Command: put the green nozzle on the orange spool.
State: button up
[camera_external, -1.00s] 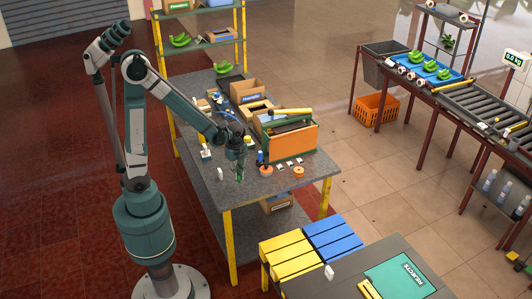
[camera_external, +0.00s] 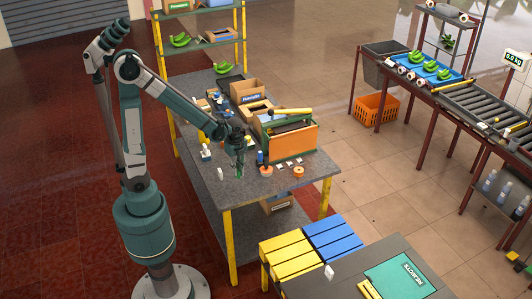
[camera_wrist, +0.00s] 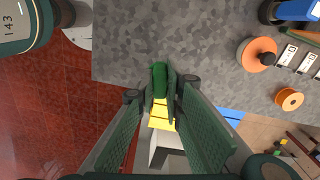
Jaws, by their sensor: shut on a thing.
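The green nozzle (camera_wrist: 159,78) is a small dark green piece between my fingertips in the wrist view. My gripper (camera_wrist: 168,98) is shut on it, and the fingers hide part of it. In the external view my gripper (camera_external: 239,164) points down over the near left part of the grey table, with the nozzle (camera_external: 239,173) at its tips. The orange spool (camera_wrist: 289,99) stands near the table edge, to the right of my gripper; it also shows in the external view (camera_external: 298,172). Its top shows a lighter ring around the centre and nothing on it.
An orange disc with a black knob (camera_wrist: 255,55) lies between my gripper and the spool. Small white labelled pieces (camera_wrist: 287,54) lie beside it. An orange-sided toolbox (camera_external: 290,143) stands behind. A white bottle (camera_external: 206,152) stands left.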

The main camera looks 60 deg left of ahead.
jog(key=shift+w, duration=0.1)
jog(key=w+r+m+p, duration=0.1)
jog(key=w+r+p, duration=0.25)
jog(key=w, duration=1.65)
jog(key=m+p, duration=0.1)
jog(key=p, duration=0.1)
send_over(299, 170)
jog(key=shift+f, duration=0.1)
jog(key=shift+f, duration=3.05)
jog(key=shift+f, duration=1.9)
jog(key=shift+f, duration=0.1)
